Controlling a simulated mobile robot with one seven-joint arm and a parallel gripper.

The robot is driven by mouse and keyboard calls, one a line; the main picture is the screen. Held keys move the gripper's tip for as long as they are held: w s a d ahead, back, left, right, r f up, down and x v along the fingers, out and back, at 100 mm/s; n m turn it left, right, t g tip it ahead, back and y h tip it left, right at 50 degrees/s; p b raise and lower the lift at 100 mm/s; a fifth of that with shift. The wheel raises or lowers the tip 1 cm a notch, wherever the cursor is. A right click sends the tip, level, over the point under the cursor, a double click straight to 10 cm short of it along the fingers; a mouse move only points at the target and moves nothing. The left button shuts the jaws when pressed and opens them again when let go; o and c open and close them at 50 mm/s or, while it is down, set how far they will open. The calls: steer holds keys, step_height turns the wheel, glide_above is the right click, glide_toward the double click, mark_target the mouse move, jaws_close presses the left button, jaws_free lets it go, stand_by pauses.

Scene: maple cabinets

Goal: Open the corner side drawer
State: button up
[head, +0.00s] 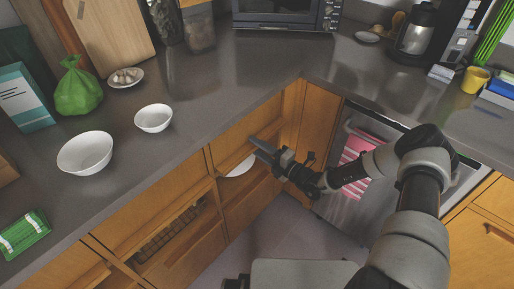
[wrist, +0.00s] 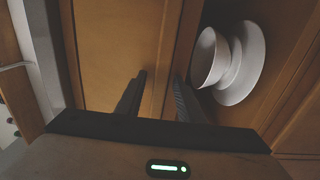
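The corner side drawer appears to be the wooden drawer beside the inner corner of the counter. It is partly open, and its front (head: 248,198) stands out from the cabinet. A white bowl (wrist: 207,58) and a white plate (wrist: 254,62) lie inside it; some white dishware (head: 240,166) also shows in the head view. My gripper (head: 257,146) is above this drawer. In the wrist view its two fingers (wrist: 160,85) are apart, on either side of a wooden edge (wrist: 178,50). I cannot tell whether they touch it.
Another drawer (head: 185,255) to the left also stands open, with dark contents. A dishwasher with a pink striped towel (head: 355,165) is right of the corner. White bowls (head: 85,153), a green bag (head: 78,90) and boards stand on the counter (head: 215,95). The floor (head: 270,225) below is clear.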

steer(key=shift+c, duration=0.2)
jaws_close()
steer(key=shift+s+d, duration=0.1)
steer(key=shift+d, duration=0.05)
steer(key=p+v, duration=0.1)
steer(key=v, duration=3)
steer(key=shift+s+d, duration=0.2)
steer(key=shift+o, duration=0.2)
jaws_free()
